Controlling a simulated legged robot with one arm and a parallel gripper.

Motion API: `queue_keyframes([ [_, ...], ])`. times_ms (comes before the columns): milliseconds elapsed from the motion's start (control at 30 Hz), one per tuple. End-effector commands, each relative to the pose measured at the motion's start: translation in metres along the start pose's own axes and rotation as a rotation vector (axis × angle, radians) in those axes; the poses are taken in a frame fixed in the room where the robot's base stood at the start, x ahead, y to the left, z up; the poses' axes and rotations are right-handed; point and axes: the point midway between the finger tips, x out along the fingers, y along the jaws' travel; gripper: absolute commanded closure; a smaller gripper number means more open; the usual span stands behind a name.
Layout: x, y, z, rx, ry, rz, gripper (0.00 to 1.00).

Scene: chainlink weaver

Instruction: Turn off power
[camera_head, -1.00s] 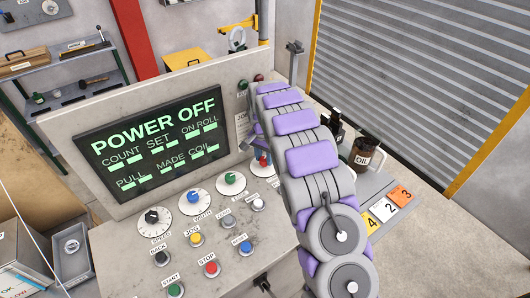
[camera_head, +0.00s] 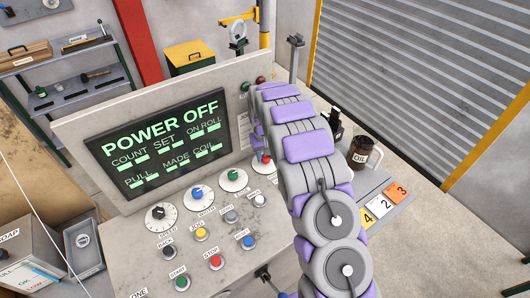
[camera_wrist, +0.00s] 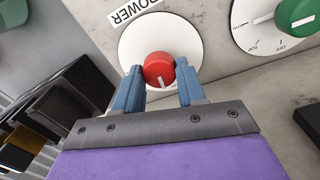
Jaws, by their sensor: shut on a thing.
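The red power knob (camera_wrist: 158,70) sits on a round white dial (camera_wrist: 187,40) under a POWER label (camera_wrist: 133,10) in the wrist view. My gripper (camera_wrist: 159,75) has its two blue fingers on either side of the knob and is shut on it. In the head view, the red knob (camera_head: 263,158) is partly hidden by my arm. The panel's screen (camera_head: 160,145) reads POWER OFF in green letters.
Beside the power knob are green (camera_head: 233,174), blue (camera_head: 197,193) and black (camera_head: 158,212) dial knobs. Several push buttons, including a red STOP button (camera_head: 216,262), lie on the console below.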

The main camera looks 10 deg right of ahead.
Motion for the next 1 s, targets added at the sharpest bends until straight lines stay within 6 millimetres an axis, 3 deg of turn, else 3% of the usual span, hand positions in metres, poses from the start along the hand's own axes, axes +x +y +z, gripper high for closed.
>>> queue_keyframes([
  [333, 0.0018, -0.0004, 0.0032, -0.119, -0.004, -0.001, 0.91],
  [833, 0.0026, 0.0001, 0.0035, -0.134, -0.005, -0.001, 0.91],
  [867, 0.0026, 0.0001, 0.0035, -0.134, -0.005, -0.001, 0.58],
  [1000, 0.0021, 0.0003, 0.0023, -0.134, -0.003, -0.001, 0.45],
])
